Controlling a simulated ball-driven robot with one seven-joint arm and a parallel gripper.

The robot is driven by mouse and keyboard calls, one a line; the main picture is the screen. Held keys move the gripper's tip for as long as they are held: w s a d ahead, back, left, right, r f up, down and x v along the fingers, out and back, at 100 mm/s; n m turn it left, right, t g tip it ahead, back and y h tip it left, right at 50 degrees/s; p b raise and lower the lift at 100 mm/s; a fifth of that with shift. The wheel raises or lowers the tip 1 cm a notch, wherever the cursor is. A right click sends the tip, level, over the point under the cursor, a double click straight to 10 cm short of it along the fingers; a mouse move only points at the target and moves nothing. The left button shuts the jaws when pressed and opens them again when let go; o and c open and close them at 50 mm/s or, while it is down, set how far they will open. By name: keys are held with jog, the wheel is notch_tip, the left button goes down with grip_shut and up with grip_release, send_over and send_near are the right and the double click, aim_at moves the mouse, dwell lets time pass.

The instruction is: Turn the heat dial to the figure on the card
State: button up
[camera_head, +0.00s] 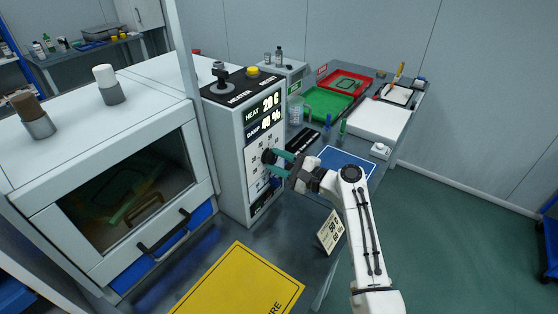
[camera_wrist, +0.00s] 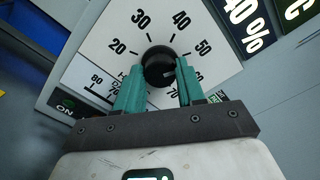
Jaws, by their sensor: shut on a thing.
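The heat dial is a round black knob (camera_wrist: 158,66) on a white scale plate with printed figures; 20, 30, 40 and 50 are readable in the wrist view. A faint pale mark shows on the knob's lower right, but I cannot tell which figure it points at. My gripper (camera_wrist: 153,84) is shut on the knob, with one teal finger on each side. In the head view my gripper (camera_head: 276,162) reaches the panel from the right and partly hides the dial. The heat display (camera_head: 270,102) reads 20 C. The card (camera_head: 331,232) stands tilted on the bench; its small figures look like 50 C.
A damp display (camera_head: 270,121) reads 40 %. A yellow sheet (camera_head: 240,284) lies in front of the cabinet. A blue mat (camera_head: 347,160), green tray (camera_head: 325,103) and red tray (camera_head: 349,82) lie to the right. A joystick (camera_head: 220,78) and yellow button (camera_head: 253,71) top the panel box.

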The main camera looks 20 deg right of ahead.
jog(key=shift+f, duration=0.1)
jog(key=o, duration=1)
jog(key=shift+o, duration=0.2)
jog(key=b+v, duration=0.1)
jog(key=v, duration=0.9)
jog(key=shift+s+d+b, duration=0.25)
jog(key=shift+s+b, duration=0.05)
jog(key=shift+b, duration=0.1)
